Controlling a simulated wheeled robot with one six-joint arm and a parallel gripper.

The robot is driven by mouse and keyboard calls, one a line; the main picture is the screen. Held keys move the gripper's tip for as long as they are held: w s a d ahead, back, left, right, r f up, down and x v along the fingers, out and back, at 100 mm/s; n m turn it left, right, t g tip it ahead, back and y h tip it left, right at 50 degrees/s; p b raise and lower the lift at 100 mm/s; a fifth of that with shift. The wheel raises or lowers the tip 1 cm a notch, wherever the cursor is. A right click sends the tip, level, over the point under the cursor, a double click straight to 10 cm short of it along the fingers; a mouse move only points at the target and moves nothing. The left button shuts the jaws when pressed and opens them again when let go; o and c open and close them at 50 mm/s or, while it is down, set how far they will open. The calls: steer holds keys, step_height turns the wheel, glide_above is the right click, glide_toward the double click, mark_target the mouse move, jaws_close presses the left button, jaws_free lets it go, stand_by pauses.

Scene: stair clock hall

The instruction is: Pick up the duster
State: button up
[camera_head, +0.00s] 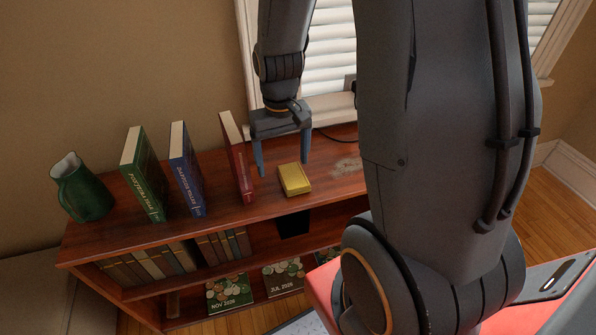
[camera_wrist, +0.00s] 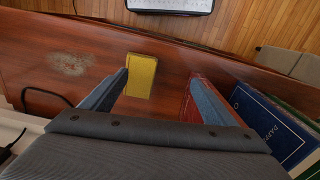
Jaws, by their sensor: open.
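The duster (camera_head: 294,180) looks like a small yellow block lying flat on the wooden bookcase top. It also shows in the wrist view (camera_wrist: 140,76). My gripper (camera_head: 282,167) is open and empty, pointing down over the bookcase top just behind the duster. In the wrist view the fingers (camera_wrist: 160,78) stand wide apart. The duster's near end is between them, close to the left finger. The right finger is close to a red book. I cannot tell whether the fingertips are at the duster's height.
The upright red book (camera_head: 238,157), a blue book (camera_head: 186,170), a green book (camera_head: 144,174) and a green jug (camera_head: 84,188) stand left of the duster. A pale dusty patch (camera_head: 347,164) lies to its right. A cable (camera_wrist: 45,98) runs near the window.

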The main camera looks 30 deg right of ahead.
steer(key=p, duration=0.3)
glide_above(294, 175)
steer(key=shift+s+a+f+m, duration=0.1)
steer(key=shift+a+f+m, duration=0.1)
steer(key=shift+f, duration=0.4)
steer(key=shift+a+f+m, duration=0.15)
steer(key=shift+f+m, duration=0.05)
steer(key=shift+f, duration=0.4)
steer(key=shift+d+f, duration=0.1)
steer(key=shift+f, duration=0.5)
steer(key=shift+w+d+f+p, duration=0.1)
steer(key=shift+f+p, duration=0.45)
steer(key=shift+f, duration=1.2)
steer(key=shift+w+d+f+p, duration=0.1)
steer(key=shift+f+p, duration=0.45)
steer(key=shift+f, duration=1.15)
steer(key=c, duration=1.1)
